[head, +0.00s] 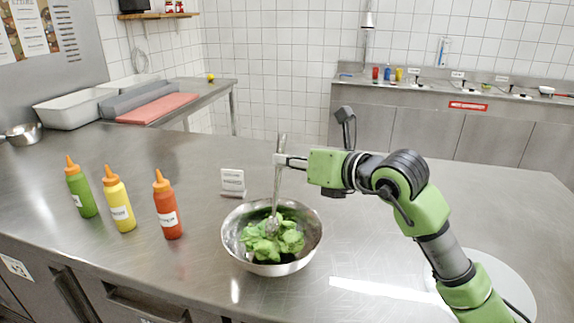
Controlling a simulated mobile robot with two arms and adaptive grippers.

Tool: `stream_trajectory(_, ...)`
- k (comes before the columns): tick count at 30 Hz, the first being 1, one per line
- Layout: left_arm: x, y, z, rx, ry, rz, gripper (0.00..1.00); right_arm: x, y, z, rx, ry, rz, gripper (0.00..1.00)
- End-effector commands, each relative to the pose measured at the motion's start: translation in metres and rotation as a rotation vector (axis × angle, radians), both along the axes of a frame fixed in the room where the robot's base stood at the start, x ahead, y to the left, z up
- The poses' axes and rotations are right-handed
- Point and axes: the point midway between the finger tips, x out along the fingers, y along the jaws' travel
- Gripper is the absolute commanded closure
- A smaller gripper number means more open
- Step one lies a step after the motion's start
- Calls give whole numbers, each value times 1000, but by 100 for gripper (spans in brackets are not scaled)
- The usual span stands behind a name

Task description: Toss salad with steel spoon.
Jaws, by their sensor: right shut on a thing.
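A steel bowl (308,249) stands on the metal counter with green salad leaves (263,240) in it. My right gripper (280,161) is above the bowl, shut on the upper part of the steel spoon (276,190). The spoon is held nearly upright, with its lower end down among the leaves. The very tip of the spoon is partly hidden by the leaves. My left gripper is not in view.
Green (82,190), yellow (119,205) and red (167,208) squeeze bottles stand left of the bowl. A small white label stand (233,182) is just behind it. The counter (130,152) is clear behind the bottles.

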Motion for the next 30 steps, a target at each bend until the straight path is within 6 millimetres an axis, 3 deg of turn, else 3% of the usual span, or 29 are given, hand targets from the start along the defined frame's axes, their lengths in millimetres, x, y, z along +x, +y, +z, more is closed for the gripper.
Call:
stream_trajectory(6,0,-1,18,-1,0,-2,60,0,0,27,1,-2,0,100)
stream_trajectory(30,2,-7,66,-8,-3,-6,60,0,0,103,1,-1,1,100)
